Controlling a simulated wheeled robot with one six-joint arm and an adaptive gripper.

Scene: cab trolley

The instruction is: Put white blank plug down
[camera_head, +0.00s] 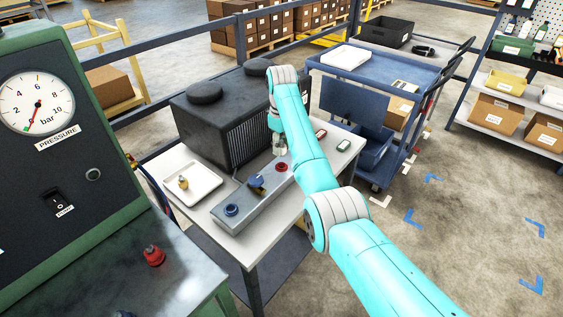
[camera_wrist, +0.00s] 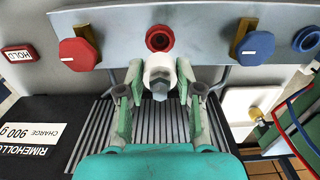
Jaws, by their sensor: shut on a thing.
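In the wrist view, the white blank plug (camera_wrist: 158,68) sits between the fingertips of my gripper (camera_wrist: 159,78), which is shut on it. A grey hex-shaped end of the plug faces the camera. Just beyond it is an open red port (camera_wrist: 160,38) on the grey manifold bar (camera_wrist: 205,48); the plug looks apart from the port, though the depth is hard to judge. In the head view, my gripper (camera_head: 280,145) is above the table near the red port (camera_head: 281,167), and the plug cannot be made out clearly.
The manifold has a blue port (camera_head: 231,209) and blue knob (camera_head: 257,183); a red knob (camera_wrist: 78,54) shows in the wrist view. A white tray (camera_head: 211,190) with a brass fitting lies left. A black ribbed unit (camera_head: 215,125) stands behind. Small tags lie on the right.

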